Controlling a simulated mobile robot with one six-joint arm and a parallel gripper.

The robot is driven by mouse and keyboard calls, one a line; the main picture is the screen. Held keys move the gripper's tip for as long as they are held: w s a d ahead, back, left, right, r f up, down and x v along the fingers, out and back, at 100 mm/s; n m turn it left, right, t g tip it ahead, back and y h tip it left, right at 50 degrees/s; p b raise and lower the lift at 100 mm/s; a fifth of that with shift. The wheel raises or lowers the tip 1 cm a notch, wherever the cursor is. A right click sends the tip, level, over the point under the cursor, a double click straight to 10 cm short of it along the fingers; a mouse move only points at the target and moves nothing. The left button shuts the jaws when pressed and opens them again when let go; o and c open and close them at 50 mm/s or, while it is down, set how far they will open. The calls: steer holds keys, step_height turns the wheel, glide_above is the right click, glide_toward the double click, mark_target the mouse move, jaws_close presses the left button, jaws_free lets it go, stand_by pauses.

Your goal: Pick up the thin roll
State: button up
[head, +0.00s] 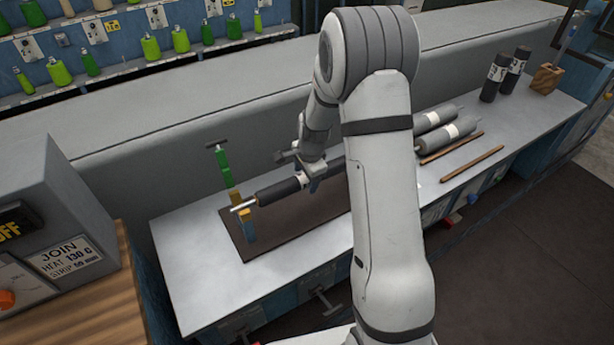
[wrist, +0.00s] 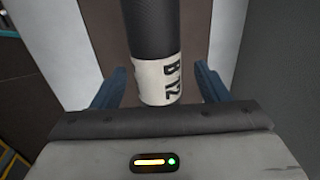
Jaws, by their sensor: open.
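A thin dark roll (head: 278,190) lies over a brown mat (head: 240,242) on the grey bench, with a pale metal end sticking out at its left. In the wrist view the roll (wrist: 155,32) runs up the picture, and its white label reads "B 12". My gripper (head: 310,181) is over the roll near its label. Its two blue fingers (wrist: 160,70) stand apart, one on each side of the labelled part, with visible gaps. My arm hides the right end of the roll in the head view.
A green and yellow upright piece (head: 225,170) stands beside the roll's left end. Thicker grey rolls (head: 448,133) and brown sticks (head: 472,164) lie to the right. Dark upright rolls (head: 494,77) and a wooden block (head: 546,78) stand at the far right.

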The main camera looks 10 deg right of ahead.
steer(key=shift+c, duration=0.3)
steer(key=c, duration=1.4)
steer(key=shift+w+r, duration=0.1)
